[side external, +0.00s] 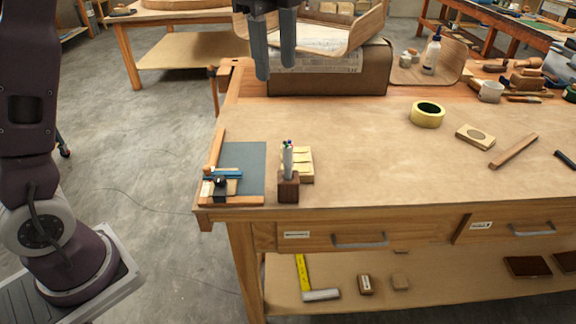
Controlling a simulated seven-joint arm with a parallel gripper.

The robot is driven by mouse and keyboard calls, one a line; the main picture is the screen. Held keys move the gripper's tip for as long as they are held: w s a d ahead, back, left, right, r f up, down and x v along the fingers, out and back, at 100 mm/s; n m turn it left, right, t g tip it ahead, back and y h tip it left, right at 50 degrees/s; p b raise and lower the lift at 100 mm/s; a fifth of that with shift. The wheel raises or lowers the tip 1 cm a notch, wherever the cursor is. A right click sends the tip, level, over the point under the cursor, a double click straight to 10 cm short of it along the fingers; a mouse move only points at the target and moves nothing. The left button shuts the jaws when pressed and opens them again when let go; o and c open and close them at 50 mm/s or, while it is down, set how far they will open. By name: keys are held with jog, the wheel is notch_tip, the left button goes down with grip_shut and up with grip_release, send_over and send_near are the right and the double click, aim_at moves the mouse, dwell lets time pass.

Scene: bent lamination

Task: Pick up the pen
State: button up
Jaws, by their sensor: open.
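A pen (287,160) with a light grey body stands upright in a small dark wooden holder (288,187) near the front left of the workbench. Small coloured tips show at its top; I cannot tell whether it is one pen or several. My gripper (275,72) hangs at the top of the side external view, above the bench's far left part. Its two fingers point down, apart and empty. It is well above and behind the pen, not touching it.
A sticky-note pad (303,164) lies beside the holder. A grey-blue board with wooden edges (250,165) is to its left. A large brown box (375,75) stands at the back. A yellow tape roll (427,114) sits right. The bench middle (365,150) is clear.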

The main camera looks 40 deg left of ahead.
aim_at(288, 166)
jog(key=w+f, duration=0.1)
jog(key=f, duration=0.7)
jog(key=w+f+m, duration=0.1)
jog(key=f, duration=0.7)
jog(key=w+f+m, duration=0.1)
jog(key=f, duration=0.7)
jog(key=shift+w+a+g, duration=0.15)
jog(key=shift+w+g, duration=0.05)
jog(key=shift+g, duration=0.1)
grip_shut()
